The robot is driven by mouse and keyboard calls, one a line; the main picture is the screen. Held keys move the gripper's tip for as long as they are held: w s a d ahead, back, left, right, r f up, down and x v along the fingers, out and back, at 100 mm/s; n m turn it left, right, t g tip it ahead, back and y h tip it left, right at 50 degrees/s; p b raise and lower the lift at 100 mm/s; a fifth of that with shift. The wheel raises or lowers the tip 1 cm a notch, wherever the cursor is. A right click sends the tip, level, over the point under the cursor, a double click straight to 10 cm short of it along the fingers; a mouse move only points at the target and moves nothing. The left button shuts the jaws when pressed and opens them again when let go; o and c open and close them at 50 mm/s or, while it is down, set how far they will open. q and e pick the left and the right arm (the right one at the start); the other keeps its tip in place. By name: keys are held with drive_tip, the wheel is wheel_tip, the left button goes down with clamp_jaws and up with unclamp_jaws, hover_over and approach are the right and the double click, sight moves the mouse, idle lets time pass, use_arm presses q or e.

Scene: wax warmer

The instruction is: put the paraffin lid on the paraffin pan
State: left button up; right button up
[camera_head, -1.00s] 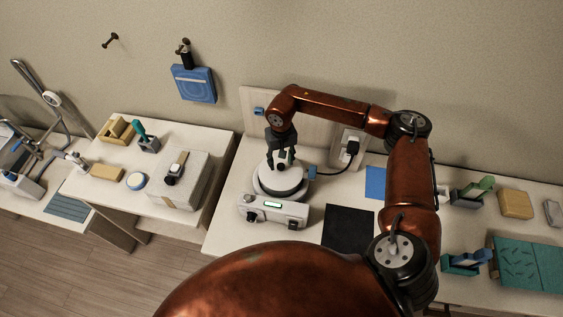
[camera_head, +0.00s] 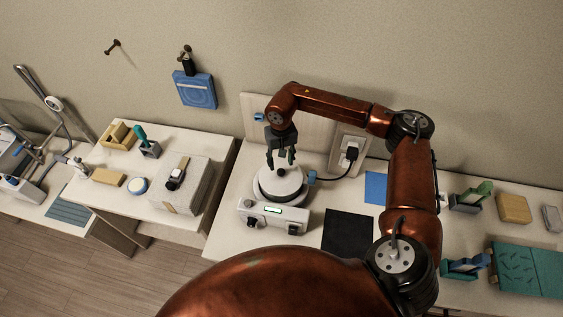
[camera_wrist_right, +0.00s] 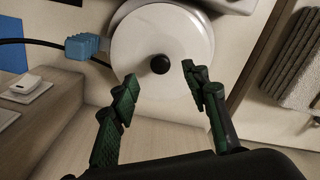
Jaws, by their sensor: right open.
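The paraffin lid is a round white disc (camera_head: 276,184) with a dark knob, lying on the round paraffin pan of the white warmer (camera_head: 272,212). It looks level, and the pan beneath is mostly hidden by it. In the right wrist view the lid (camera_wrist_right: 183,40) fills the top middle, with its black knob (camera_wrist_right: 160,64) near the fingertips. My right gripper (camera_head: 281,162) is just above the lid, pointing down. In the wrist view its green-padded fingers (camera_wrist_right: 160,76) are spread apart, one to each side of the knob and empty. My left gripper is out of view.
A blue connector (camera_wrist_right: 82,46) with a black cable sits beside the pan. A black mat (camera_head: 348,232) and a blue square (camera_head: 376,187) lie right of the warmer. A side table (camera_head: 215,155) with a grey block (camera_head: 190,190) stands left, across a gap.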

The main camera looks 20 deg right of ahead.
drive_tip(key=shift+r+p, duration=0.3)
drive_tip(key=shift+r, duration=0.75)
drive_tip(key=shift+r, duration=0.1)
wheel_tip(320, 180, up, 12)
